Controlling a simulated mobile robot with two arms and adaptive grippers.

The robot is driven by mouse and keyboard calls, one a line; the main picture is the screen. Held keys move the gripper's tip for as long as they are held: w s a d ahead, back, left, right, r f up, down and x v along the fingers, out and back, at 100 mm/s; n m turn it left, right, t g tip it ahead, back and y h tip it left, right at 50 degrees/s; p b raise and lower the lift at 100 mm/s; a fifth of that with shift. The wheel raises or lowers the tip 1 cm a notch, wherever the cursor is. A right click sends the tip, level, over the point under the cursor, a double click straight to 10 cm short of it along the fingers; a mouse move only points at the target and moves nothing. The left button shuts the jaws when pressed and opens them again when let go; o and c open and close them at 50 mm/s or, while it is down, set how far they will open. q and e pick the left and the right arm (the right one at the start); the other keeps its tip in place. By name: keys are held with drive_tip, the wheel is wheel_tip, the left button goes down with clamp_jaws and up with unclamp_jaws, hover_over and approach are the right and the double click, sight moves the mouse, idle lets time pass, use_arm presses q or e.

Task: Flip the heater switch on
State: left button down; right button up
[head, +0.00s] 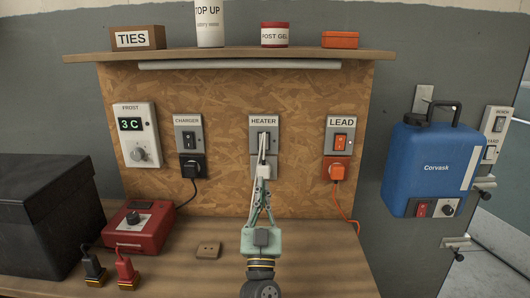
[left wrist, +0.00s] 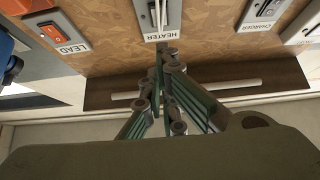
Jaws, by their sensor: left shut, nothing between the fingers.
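The heater switch plate (head: 254,143) is grey, labelled HEATER, and sits on the middle of the chipboard panel. It also shows at the top of the left wrist view (left wrist: 147,22). My left gripper (head: 263,142) is shut and empty, with its fingertips in front of the plate, over the switch area. The fingertips cover most of the heater's rocker, so I cannot tell its position or whether they touch it. The gripper also shows in the left wrist view (left wrist: 159,30). My right gripper is not in view.
The charger switch (head: 188,141) is left of the heater and the orange-trimmed lead switch (head: 340,140) is right. Plugs and cables hang below both. A shelf (head: 230,55) is above. A red charger box (head: 139,228) stands at left; a blue Corvask unit (head: 432,165) hangs at right.

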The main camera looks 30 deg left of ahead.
sight(264, 142)
use_arm(q)
drive_tip(key=x, duration=0.4)
drive_tip(key=w+f+p+x, duration=0.1)
drive_tip(key=x, duration=0.3)
drive_tip(key=a+f+p+x, duration=0.1)
drive_tip(key=x, duration=0.3)
drive_tip(key=shift+w+a, duration=0.15)
drive_tip(key=shift+w, duration=0.45)
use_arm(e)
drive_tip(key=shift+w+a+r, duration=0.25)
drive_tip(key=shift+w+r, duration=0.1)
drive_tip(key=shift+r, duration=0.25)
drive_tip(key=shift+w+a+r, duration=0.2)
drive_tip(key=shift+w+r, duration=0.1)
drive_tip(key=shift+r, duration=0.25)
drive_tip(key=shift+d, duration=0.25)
